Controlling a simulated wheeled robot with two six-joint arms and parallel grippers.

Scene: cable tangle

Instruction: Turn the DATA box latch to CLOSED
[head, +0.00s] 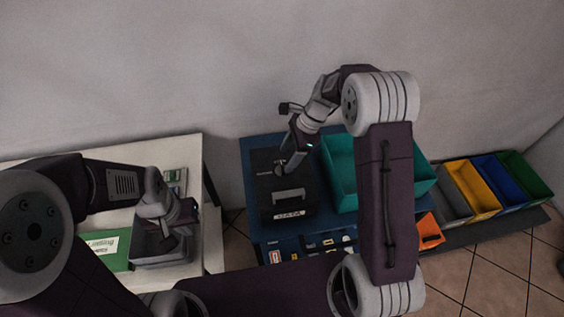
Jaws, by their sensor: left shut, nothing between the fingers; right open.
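A black box (268,187) with a small white label at its front edge, which seems to read DATA, sits on the blue table. A grey bar-shaped handle (288,195) lies on its top. I cannot make out the latch or which way it is turned. My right gripper (281,170) is open and points down at the rear part of the black box; I cannot tell whether it touches. My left gripper (178,232) is shut and empty, over a grey tray (150,262) on the white table.
A teal bin (341,165) stands right of the black box, partly behind my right arm. A green labelled box (112,250) lies left of the grey tray. Small labelled items (275,257) line the blue table's front. Grey, yellow (473,187), blue, green and orange bins stand further right.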

